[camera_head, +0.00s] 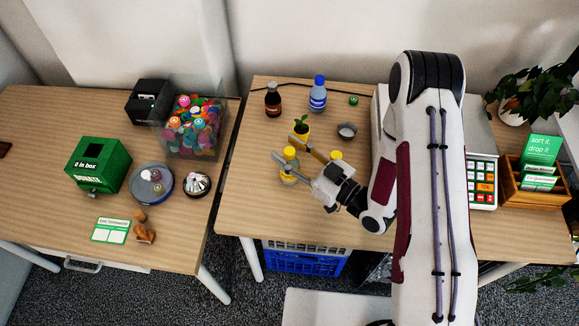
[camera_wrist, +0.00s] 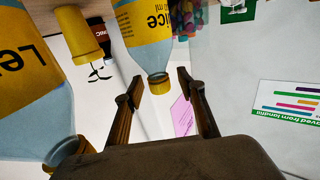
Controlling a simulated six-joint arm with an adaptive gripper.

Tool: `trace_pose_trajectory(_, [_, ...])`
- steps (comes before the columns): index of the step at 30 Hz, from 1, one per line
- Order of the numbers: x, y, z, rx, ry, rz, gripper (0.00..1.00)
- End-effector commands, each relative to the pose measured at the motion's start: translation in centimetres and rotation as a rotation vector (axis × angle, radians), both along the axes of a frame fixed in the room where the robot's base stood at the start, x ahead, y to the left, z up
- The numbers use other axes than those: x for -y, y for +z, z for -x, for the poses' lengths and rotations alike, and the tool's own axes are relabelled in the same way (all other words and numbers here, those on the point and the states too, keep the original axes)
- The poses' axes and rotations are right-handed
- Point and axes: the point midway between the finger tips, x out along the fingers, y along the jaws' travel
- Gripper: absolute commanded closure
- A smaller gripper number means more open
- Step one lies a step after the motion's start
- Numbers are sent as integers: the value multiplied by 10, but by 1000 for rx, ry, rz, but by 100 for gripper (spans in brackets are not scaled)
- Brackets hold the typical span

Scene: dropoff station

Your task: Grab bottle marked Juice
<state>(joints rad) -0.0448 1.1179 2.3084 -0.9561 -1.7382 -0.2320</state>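A clear bottle with a yellow cap (camera_head: 289,168) stands near the front left of the middle table. A second bottle, labelled "Le…" (camera_wrist: 25,65), is close at the left of the wrist view. In the head view my gripper mostly hides it; its yellow cap (camera_head: 336,155) shows.
A yellow plant pot (camera_head: 301,131) stands just behind the bottle. A dark bottle (camera_head: 272,100) and a blue bottle (camera_head: 318,95) stand at the back. A small grey bowl (camera_head: 347,130) is to the right. The table's front left corner is clear.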

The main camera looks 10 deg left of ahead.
Motion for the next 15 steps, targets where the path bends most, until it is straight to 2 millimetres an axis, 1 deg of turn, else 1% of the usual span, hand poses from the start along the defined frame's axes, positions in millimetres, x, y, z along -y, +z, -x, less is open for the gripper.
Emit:
trace_pose_trajectory(8, [0, 0, 0, 0, 0, 0, 61])
trace_pose_trajectory(9, [0, 0, 0, 0, 0, 0, 63])
trace_pose_trajectory(11, [0, 0, 0, 0, 0, 0, 79])
trace_pose_trajectory(12, [0, 0, 0, 0, 0, 0, 89])
trace_pose_trajectory(13, [0, 0, 0, 0, 0, 0, 93])
trace_pose_trajectory(15, [0, 0, 0, 0, 0, 0, 93])
